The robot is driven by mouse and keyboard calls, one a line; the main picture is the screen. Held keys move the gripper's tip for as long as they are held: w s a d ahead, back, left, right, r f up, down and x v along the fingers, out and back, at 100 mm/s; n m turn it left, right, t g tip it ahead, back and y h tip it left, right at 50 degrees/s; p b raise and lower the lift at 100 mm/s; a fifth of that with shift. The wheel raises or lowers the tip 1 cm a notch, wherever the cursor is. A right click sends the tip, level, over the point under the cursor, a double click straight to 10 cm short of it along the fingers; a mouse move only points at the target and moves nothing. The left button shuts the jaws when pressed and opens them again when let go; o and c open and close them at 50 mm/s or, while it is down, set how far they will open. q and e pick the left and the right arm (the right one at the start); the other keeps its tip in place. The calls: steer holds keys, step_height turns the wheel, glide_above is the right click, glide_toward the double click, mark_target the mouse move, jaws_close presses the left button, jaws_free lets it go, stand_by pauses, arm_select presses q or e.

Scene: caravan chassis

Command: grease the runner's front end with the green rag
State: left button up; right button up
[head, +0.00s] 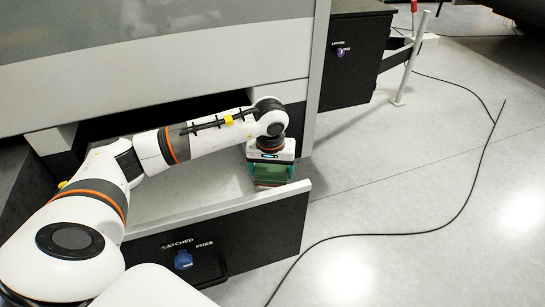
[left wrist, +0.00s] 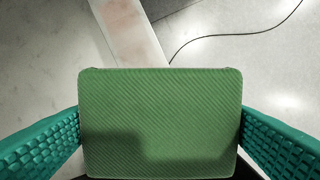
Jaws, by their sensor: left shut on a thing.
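My left gripper (head: 270,176) points down at the right side of the open drawer, just behind its front panel. It is shut on the green rag (head: 268,171), a ribbed pad that fills the space between the teal fingers in the left wrist view (left wrist: 160,115). A pale strip, apparently the runner (left wrist: 128,30), passes under the rag in the left wrist view and has a faint reddish-brown patch. The rag hides the rest of it, and I cannot tell whether they touch. My right gripper is not in view.
The drawer's dark front panel (head: 275,226) carries a blue knob (head: 183,260) marked LATCHED and FREE. The caravan's grey side wall (head: 200,55) stands close above my arm.

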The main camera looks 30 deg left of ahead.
mark_target(272, 167)
arm_select(q)
step_height(272, 167, up, 2)
steer(key=shift+s+d+r+p, duration=0.1)
steer(key=shift+p, duration=0.3)
steer(key=shift+r, duration=0.55)
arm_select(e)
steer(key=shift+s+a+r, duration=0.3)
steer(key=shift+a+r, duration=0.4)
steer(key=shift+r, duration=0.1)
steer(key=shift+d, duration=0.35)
